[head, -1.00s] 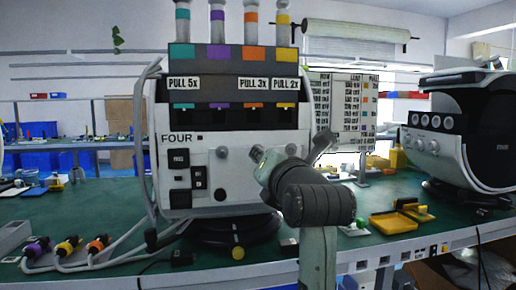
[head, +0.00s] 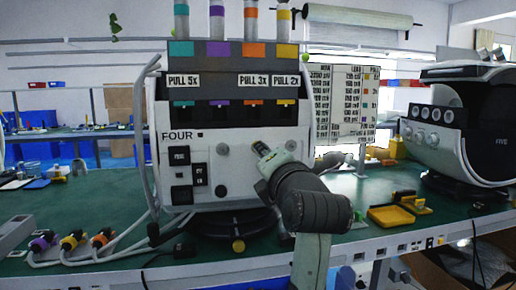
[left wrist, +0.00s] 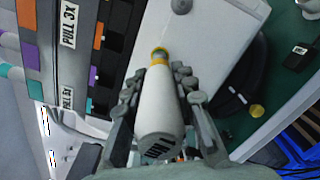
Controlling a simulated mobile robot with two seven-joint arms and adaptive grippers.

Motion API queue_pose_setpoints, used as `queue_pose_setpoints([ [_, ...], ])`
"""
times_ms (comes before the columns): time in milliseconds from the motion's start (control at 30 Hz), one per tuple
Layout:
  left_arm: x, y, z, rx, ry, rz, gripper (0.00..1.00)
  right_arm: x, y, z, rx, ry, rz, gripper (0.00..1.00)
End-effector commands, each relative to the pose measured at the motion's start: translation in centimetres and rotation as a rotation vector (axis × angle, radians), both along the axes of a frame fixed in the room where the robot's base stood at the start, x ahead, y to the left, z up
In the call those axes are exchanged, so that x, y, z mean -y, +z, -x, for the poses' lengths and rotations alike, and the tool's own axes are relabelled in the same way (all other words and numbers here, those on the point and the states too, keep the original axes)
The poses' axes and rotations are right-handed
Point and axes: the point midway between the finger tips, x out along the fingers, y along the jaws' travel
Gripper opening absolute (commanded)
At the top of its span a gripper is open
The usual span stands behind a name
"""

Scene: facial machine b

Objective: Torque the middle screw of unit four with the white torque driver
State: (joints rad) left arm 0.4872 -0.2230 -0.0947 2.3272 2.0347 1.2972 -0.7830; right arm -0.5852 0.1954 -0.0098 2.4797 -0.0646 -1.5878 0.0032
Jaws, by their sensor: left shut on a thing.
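Unit four (head: 236,185) is the white box marked FOUR, with two round grey screws visible on its front, a left one (head: 222,149) and a right one (head: 291,145). The spot between them is covered by my left gripper (head: 263,150). In the left wrist view, my left gripper (left wrist: 163,85) is shut around the white torque driver (left wrist: 158,112). The driver's yellow collar (left wrist: 159,55) points toward the white front panel, near a grey screw (left wrist: 181,5). Whether its tip touches a screw is hidden. My right gripper is not in view.
Cables with purple, yellow and orange plugs (head: 72,241) lie front left. A chart (head: 340,105) stands behind.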

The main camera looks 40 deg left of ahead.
Motion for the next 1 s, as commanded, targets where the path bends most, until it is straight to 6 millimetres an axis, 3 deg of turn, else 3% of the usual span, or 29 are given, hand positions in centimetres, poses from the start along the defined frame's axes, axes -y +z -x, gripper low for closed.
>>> queue_pose_setpoints([
  [1000,3.8,0.0,3.2,0.002,0.000,0.001,0.00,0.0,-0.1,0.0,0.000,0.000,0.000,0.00],
])
